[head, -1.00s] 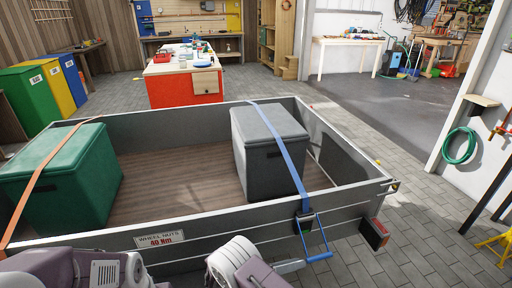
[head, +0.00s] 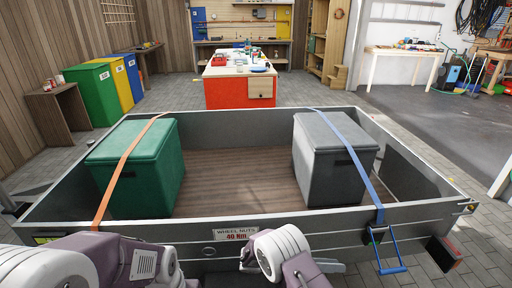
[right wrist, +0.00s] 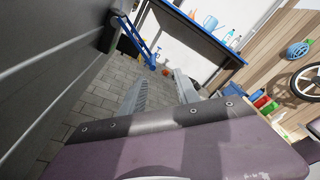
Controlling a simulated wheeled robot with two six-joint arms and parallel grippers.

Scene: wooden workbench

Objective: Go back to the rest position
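My right gripper (head: 330,266) shows as a grey tip at the bottom of the head view, left of the blue ratchet handle (head: 390,255) and apart from it. In the right wrist view its two fingers (right wrist: 162,85) stand apart with nothing between them. The blue handle also shows there (right wrist: 143,42), beyond the fingertips. The handle hangs on the trailer's near wall, at the end of the blue strap (head: 350,152) over the grey box (head: 335,165). My left arm shows at the bottom left, but I cannot make out its gripper.
The trailer (head: 330,222) fills the space in front of me. A green box (head: 150,180) under an orange strap (head: 124,165) stands in its left part. The floor between the boxes is bare. A red workbench (head: 230,93) stands behind. Paving to the trailer's right is clear.

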